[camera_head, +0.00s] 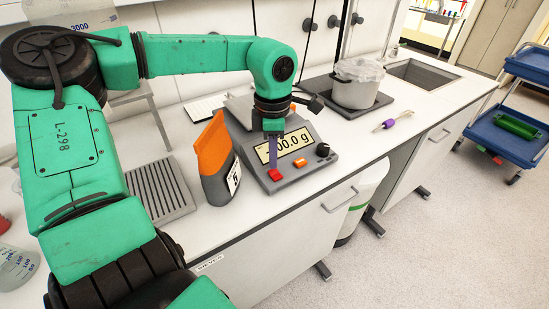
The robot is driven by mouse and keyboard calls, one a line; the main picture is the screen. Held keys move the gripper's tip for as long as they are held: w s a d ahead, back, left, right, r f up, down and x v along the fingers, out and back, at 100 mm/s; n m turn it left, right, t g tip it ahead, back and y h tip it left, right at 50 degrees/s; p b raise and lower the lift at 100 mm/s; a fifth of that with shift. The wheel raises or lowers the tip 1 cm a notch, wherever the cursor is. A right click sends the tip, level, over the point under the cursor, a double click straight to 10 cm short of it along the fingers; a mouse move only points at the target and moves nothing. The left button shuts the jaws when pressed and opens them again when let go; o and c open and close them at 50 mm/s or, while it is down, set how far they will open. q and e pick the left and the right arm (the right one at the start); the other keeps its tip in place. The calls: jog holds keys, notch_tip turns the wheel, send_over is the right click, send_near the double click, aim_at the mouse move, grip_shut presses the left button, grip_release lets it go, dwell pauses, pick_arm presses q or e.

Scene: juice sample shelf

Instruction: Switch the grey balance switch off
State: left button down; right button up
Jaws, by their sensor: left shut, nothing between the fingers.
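The grey balance (310,170) stands on the bench in the middle of the view, with a lit display (284,146) ending in "00.0 g". Its sloped front has a red switch (275,175), an orange button (299,162) and a black knob (323,150). My left gripper (272,163) points down in front of the display, shut and empty. Its fingertips are right at the red switch; I cannot tell whether they touch it. The gripper hides part of the display. My right gripper is not in view.
A grey container with an orange top (213,146) stands close left of the balance. A slatted tray (160,190) lies further left. A bagged pot (357,84) stands behind right. A purple-handled item (390,123) lies on the otherwise clear bench to the right.

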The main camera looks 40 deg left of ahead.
pick_arm(q)
jog(key=shift+f+b, duration=0.85)
jog(key=shift+f, duration=0.15)
dwell(0.6)
notch_tip(320, 180, up, 7)
jog(key=p, duration=0.5)
jog(key=shift+r, duration=0.1)
dwell(0.4)
